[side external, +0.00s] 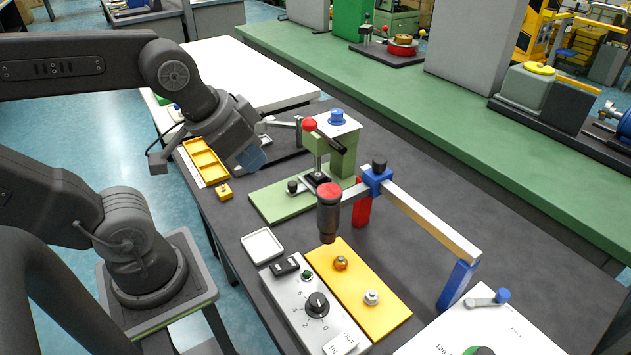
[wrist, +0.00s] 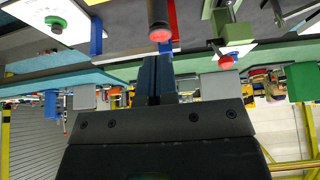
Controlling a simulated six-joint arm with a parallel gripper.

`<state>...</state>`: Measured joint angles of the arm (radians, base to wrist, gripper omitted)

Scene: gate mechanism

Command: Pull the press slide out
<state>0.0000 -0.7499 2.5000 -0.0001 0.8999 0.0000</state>
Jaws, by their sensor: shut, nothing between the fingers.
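The press has a green base (side external: 283,203) and a green column (side external: 343,160), with a red-knobbed lever (side external: 309,125). Its slide (side external: 315,180) is a light plate low in front of the column, with a black knob (side external: 292,187) on its near left end. My gripper (side external: 252,161) is above and left of the press base, apart from the slide. Its fingers (wrist: 156,76) are together and empty in the wrist view. The wrist view shows the press column (wrist: 218,24) upside down at upper right; I cannot make out the slide there.
A gate with a silver-and-wood bar (side external: 425,215) and blue post (side external: 458,285) stands right of the press. A red-capped dark cylinder (side external: 329,205) hangs near the press front. A yellow tray (side external: 205,162), white dish (side external: 262,246) and knob panel (side external: 316,306) lie along the near edge.

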